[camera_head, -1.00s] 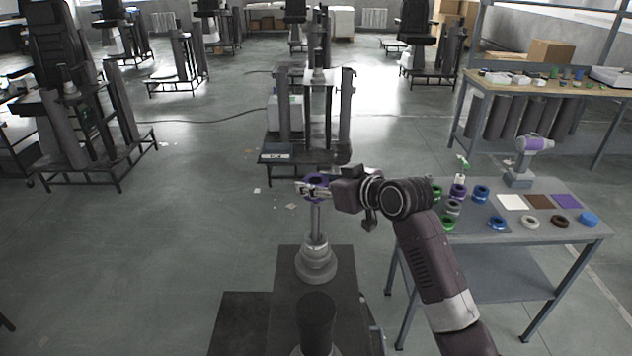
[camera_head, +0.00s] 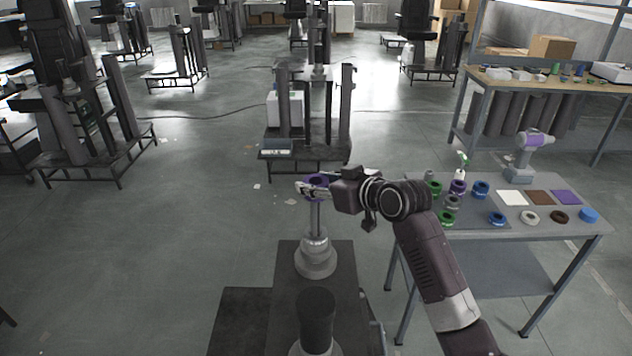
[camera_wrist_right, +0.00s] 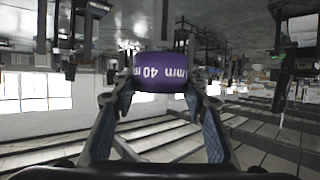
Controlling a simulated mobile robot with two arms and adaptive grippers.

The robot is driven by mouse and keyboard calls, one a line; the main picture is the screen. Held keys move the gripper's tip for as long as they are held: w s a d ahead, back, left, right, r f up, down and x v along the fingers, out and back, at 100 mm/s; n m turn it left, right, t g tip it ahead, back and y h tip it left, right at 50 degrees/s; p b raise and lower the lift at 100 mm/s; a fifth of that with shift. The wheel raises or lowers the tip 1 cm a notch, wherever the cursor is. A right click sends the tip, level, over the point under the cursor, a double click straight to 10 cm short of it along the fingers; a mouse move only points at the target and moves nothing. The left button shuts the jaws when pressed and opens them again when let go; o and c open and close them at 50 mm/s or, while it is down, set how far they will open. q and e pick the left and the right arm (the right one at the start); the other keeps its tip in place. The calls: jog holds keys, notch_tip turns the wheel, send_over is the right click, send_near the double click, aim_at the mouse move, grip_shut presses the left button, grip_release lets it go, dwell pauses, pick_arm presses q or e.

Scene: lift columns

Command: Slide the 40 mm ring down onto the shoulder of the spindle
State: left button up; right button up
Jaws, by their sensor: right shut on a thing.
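The purple ring (camera_head: 318,182) is in the jaws of my right gripper (camera_head: 314,188), at the top of the spindle (camera_head: 316,257). In the right wrist view the ring (camera_wrist_right: 160,73) shows white lettering with "40 m", upside down, between the two fingertips of the gripper (camera_wrist_right: 160,84). The spindle is a thin upright grey rod rising from a wider stepped base, the shoulder, on a dark column top. The ring is well above the shoulder. Whether the rod's tip is inside the ring or just below it I cannot tell. My left gripper is not in view.
A grey side table (camera_head: 567,234) on the right holds several green, blue and purple rings, coloured squares and a purple-and-grey tool (camera_head: 530,155). A trolley with columns (camera_head: 305,153) stands behind the spindle. The floor to the left is open.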

dwell(0.9)
jog(key=shift+w+r+p, duration=0.1)
jog(key=shift+r+p, duration=0.15)
jog(key=shift+p, duration=0.9)
jog(key=shift+f+p, duration=0.25)
jog(key=shift+p, duration=0.2)
jog(key=b, duration=0.6)
send_over(319, 222)
jog(key=shift+w+a+f, duration=0.1)
jog(key=shift+w+f, duration=0.05)
jog(key=shift+f, duration=0.95)
jog(key=shift+w+a+f, duration=0.15)
jog(key=shift+f, duration=0.9)
jog(key=shift+w+a+f, duration=0.1)
jog(key=shift+w+f, duration=0.05)
jog(key=shift+f, duration=0.95)
jog(key=shift+f+b, duration=1.5)
jog(key=shift+f, duration=1.3)
jog(key=o, duration=1.4)
jog(key=shift+o, duration=0.2)
